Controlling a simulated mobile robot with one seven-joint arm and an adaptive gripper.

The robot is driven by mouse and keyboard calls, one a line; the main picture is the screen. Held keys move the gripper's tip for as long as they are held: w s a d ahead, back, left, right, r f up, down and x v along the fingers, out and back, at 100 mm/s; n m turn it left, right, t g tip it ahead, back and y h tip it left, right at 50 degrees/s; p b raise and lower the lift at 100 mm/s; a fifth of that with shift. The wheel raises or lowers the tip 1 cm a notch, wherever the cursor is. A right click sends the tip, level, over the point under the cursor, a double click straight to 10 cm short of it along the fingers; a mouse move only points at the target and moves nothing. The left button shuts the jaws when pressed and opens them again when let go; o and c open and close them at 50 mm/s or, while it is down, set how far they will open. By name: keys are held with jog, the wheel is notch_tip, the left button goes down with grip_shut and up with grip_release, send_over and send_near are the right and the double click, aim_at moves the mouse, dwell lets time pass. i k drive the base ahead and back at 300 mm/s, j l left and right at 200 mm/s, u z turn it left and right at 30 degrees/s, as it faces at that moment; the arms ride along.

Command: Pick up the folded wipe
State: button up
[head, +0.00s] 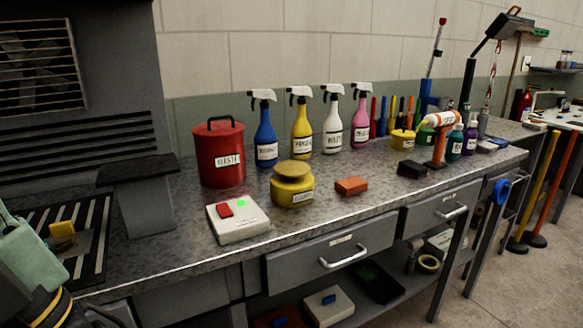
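I cannot pick out a folded wipe with certainty. A flat-topped orange-red block (351,186) lies on the grey metal workbench (330,222), right of a yellow lidded pot (292,186); whether it is folded cloth or solid is unclear. A pale green, soft-looking shape (32,252) is cut off at the left edge. I cannot tell whether it is cloth. No gripper fingers can be made out. A dark shape with yellow rings is at the lower left corner, and its nature is unclear.
A red waste can (219,153), several spray bottles (302,126) and a white box with red and green buttons (238,221) stand on the bench. A small yellow piece (62,230) sits by a striped grate. A black block (412,169) lies farther right. The front strip is clear.

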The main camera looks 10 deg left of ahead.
aim_at(350, 186)
jog(key=i+j+z, duration=0.15)
jog(key=i+z, duration=0.25)
jog(key=i, duration=0.8)
